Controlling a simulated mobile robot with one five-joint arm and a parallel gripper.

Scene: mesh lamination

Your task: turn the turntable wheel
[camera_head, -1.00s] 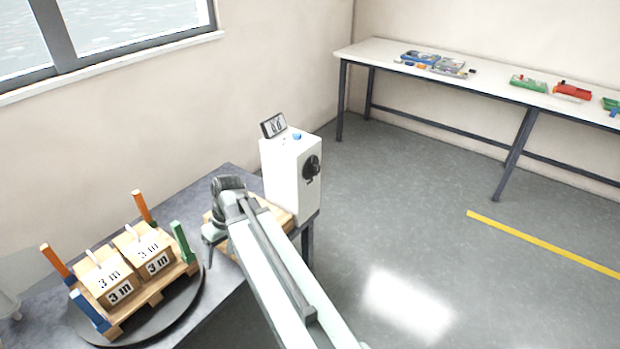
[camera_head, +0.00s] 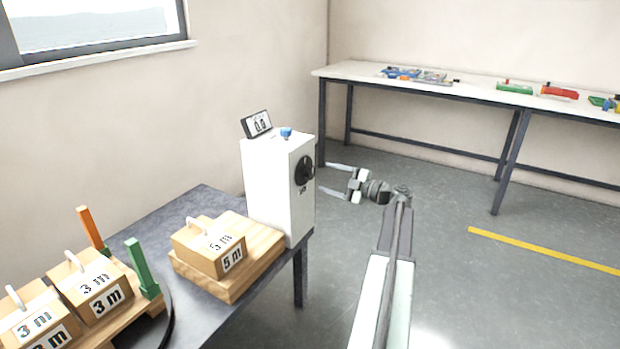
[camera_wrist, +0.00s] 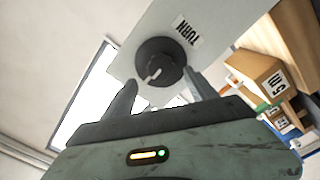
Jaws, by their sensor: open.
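The black turntable wheel (camera_head: 304,170) is a round knob on the right face of a white box (camera_head: 270,190). In the wrist view, the wheel (camera_wrist: 160,62) has a pale mark on it and a TURN label beside it. My gripper (camera_head: 324,176) is open and empty to the right of the wheel, fingers pointing left at it. In the wrist view, the wheel shows between and beyond the two fingertips (camera_wrist: 158,80); I cannot tell whether they touch it. The black turntable (camera_head: 168,320) is partly in view at lower left, under a pallet with boxes marked 3 m.
A box marked 5 m (camera_head: 208,246) sits on a wooden board (camera_head: 262,262) beside the white box, on the dark table (camera_head: 200,203). A small display (camera_head: 257,124) and a blue button (camera_head: 286,132) top the white box. A long bench (camera_head: 440,88) stands behind.

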